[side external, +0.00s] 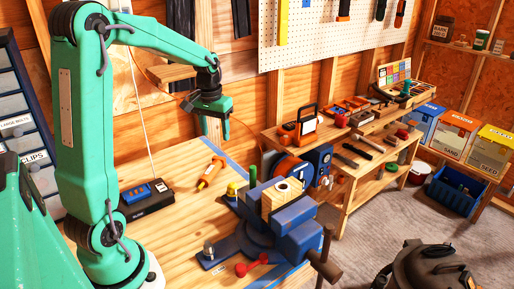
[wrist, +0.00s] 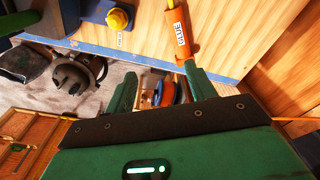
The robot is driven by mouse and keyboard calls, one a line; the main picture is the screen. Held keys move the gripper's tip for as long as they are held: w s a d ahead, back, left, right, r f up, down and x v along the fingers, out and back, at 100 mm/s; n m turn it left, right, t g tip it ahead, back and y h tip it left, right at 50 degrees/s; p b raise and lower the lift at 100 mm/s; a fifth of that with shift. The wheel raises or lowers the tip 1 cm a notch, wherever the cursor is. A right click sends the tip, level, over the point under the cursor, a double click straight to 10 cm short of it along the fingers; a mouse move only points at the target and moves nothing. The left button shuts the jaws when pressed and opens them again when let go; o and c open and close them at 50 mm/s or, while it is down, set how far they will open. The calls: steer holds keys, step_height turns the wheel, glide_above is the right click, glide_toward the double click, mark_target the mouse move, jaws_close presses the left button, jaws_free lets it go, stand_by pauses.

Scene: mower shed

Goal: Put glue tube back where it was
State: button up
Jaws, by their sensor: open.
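The glue tube (side external: 208,175) is orange and yellow and appears to lie on the wooden workbench (side external: 180,235), left of the blue vise. In the wrist view the tube (wrist: 182,36), with a white GLUE label, shows at the top, beyond the right finger. My gripper (side external: 216,128) is open and empty, raised above the bench near its far edge, up and slightly right of the tube in the side view. In the wrist view its two green fingers (wrist: 160,82) are spread with nothing held between them. The tube is apart from the fingers.
The blue vise (side external: 298,238) holds a wooden block (side external: 283,200). A yellow-topped item (side external: 231,190) stands on the bench, near the tube; it also shows in the wrist view (wrist: 118,18). A black box (side external: 148,202) lies left. Blue tape (side external: 222,158) marks the bench edge.

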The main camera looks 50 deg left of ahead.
steer(key=s+d+r+m+t, duration=0.2)
steer(key=s+d+r+m, duration=0.1)
steer(key=s+d, duration=0.4)
steer(key=s+d+r+m+t, duration=0.2)
steer(key=s+d+r, duration=0.2)
steer(key=s+d, duration=0.3)
steer(key=d, duration=0.5)
steer(key=shift+s+d+m+t, duration=0.25)
steer(key=shift+d+m+t, duration=0.15)
